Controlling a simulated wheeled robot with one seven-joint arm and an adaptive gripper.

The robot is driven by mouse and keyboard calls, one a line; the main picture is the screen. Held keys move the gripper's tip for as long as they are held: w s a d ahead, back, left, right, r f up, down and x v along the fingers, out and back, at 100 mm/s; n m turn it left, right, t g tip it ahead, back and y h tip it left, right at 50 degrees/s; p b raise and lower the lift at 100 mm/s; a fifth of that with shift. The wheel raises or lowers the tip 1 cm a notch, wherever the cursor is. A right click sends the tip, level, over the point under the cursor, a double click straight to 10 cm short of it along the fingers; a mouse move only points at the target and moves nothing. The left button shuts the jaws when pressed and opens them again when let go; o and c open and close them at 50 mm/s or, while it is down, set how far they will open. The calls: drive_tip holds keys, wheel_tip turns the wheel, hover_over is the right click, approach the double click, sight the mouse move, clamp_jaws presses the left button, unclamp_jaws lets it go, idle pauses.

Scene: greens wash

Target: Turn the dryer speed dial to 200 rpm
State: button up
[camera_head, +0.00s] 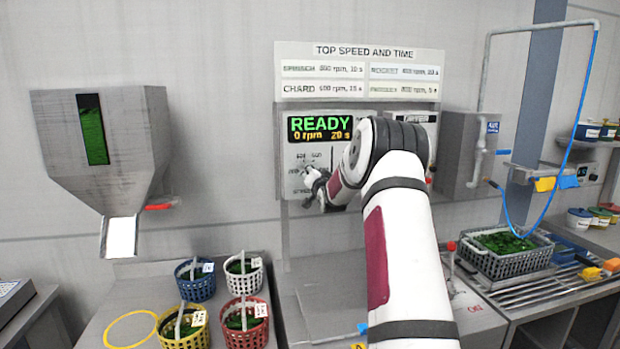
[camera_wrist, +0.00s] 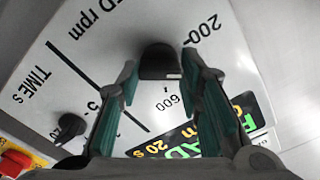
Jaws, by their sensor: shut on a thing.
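The dryer speed dial (camera_wrist: 160,62) is a black knob on the light control panel, with "rpm" printed near it. The marks 200 (camera_wrist: 200,30) and 600 (camera_wrist: 170,98) show around it. A pale line shows on the knob's edge on the 600 side; I cannot tell for sure where it points. My gripper (camera_wrist: 160,58) is shut on the knob, one finger on each side. In the head view my gripper (camera_head: 318,188) is at the panel below the display (camera_head: 320,128), which reads READY, 0 rpm, 20 s. My arm hides the panel's right part.
The time dial (camera_wrist: 70,127) sits beside the speed dial, with a red button on yellow (camera_wrist: 14,162) near it. A speed and time chart (camera_head: 360,72) hangs above. A steel hopper (camera_head: 98,150) is at left; a blue basket (camera_head: 196,288) and other baskets stand below it.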

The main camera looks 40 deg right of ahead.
drive_tip(key=shift+f+n+b, duration=0.1)
drive_tip(key=shift+n+b, duration=1.55)
drive_tip(key=shift+n, duration=2.05)
drive_tip(key=o, duration=1.2)
drive_tip(key=shift+c, duration=0.2)
drive_tip(key=v, duration=1.2)
